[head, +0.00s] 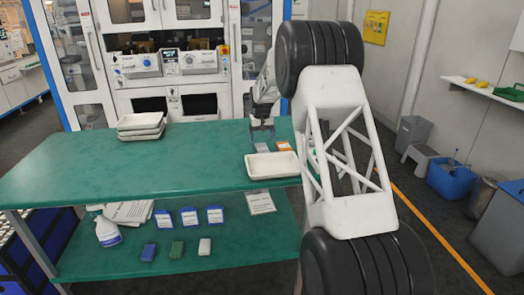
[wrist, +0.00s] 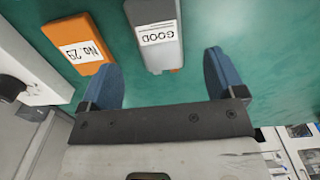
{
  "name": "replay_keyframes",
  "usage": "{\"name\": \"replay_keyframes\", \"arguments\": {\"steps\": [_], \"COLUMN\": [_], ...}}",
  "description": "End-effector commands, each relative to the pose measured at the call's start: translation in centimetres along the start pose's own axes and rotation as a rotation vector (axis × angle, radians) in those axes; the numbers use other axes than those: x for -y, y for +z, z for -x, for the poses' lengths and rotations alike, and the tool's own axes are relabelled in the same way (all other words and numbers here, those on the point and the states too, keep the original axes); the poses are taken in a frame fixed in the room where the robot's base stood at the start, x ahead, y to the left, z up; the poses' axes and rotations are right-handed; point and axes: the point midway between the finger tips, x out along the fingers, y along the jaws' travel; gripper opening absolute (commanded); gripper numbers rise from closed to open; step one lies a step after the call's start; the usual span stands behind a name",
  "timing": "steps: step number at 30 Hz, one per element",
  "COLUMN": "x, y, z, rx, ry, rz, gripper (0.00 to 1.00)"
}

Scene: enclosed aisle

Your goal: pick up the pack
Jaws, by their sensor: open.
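A grey pack with a white label reading GOOD (wrist: 155,35) lies on the green tabletop; it also shows in the head view (head: 262,147). An orange pack with a white label reading No. 29 (wrist: 78,45) lies beside it, to the left in the wrist view and to the right in the head view (head: 283,146). My gripper (wrist: 162,60) is open and empty. In the wrist view the grey pack's near end lies in line with the gap between its two blue fingers. The orange pack is outside the left finger. In the head view my gripper (head: 262,128) is just beyond the packs.
A white tray (head: 272,165) sits on the green table (head: 150,170) in front of the packs. Stacked white trays (head: 140,125) stand at the back left. The lower shelf (head: 240,238) holds a spray bottle (head: 107,231) and several small packs. The table's middle is clear.

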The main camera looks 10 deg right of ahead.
Motion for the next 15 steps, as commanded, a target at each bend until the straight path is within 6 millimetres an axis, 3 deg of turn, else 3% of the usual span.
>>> {"name": "replay_keyframes", "arguments": {"steps": [8, 15], "x": [0.0, -0.1], "y": [0.0, -0.1], "z": [-0.2, -2.2], "rx": [0.0, 0.003], "ry": [0.0, 0.0], "rz": [0.0, 0.0], "gripper": [0.88, 0.88]}}
